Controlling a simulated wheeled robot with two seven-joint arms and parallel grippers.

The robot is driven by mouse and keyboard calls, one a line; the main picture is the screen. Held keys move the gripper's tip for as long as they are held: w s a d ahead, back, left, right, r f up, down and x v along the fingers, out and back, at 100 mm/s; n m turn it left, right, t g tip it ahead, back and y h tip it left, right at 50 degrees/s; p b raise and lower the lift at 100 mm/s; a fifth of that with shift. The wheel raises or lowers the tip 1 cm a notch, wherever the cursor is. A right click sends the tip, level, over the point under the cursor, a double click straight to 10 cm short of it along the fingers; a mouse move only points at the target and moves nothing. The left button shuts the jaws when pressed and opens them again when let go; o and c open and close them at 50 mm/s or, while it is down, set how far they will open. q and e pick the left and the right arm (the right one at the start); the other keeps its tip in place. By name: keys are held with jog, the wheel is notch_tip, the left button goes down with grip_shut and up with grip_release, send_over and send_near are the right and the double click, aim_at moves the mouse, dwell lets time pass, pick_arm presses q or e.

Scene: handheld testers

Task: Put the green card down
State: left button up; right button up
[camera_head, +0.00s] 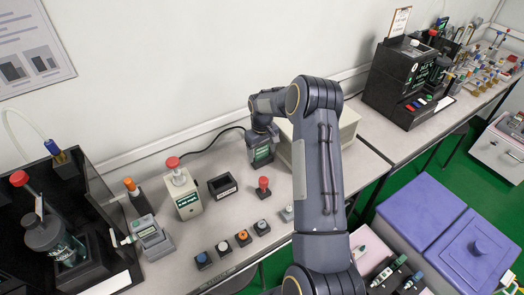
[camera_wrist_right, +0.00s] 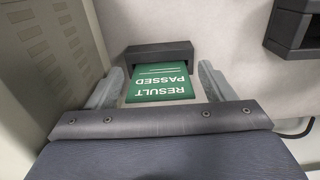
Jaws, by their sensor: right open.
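The green card (camera_wrist_right: 160,84) reads "RESULT PASSED" upside down in the right wrist view. Its far end meets a dark grey block-shaped holder (camera_wrist_right: 160,53); whether it sits in a slot there I cannot tell. My right gripper (camera_wrist_right: 161,86) is open, with one grey finger on each side of the card and a visible gap on both sides. In the head view my right gripper (camera_head: 262,140) reaches down at the back of the bench, with the green card (camera_head: 262,154) just below it. My left gripper is not in view.
A black open tray (camera_head: 223,187) stands left of the card. A tester box with a red knob (camera_head: 186,195) is farther left. A red-topped plunger (camera_head: 264,187) and several coloured buttons are in front. A beige box (camera_head: 345,122) stands close on the right.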

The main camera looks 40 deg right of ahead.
notch_tip(320, 180, up, 12)
jog(key=b, duration=0.1)
jog(key=s+a+r+t+y, duration=0.1)
jog(key=s+a+r+t, duration=0.2)
jog(key=s+a+r, duration=0.85)
jog(key=s+a+f+t+y, duration=0.1)
jog(key=s+a, duration=0.5)
jog(key=s, duration=0.3)
jog(key=s+a+f+t+y, duration=0.1)
jog(key=s+a, duration=0.6)
jog(key=s, duration=0.2)
jog(key=shift+s+f+m+t+y, duration=0.3)
jog(key=shift+f+y, duration=0.05)
jog(key=shift+y, duration=0.05)
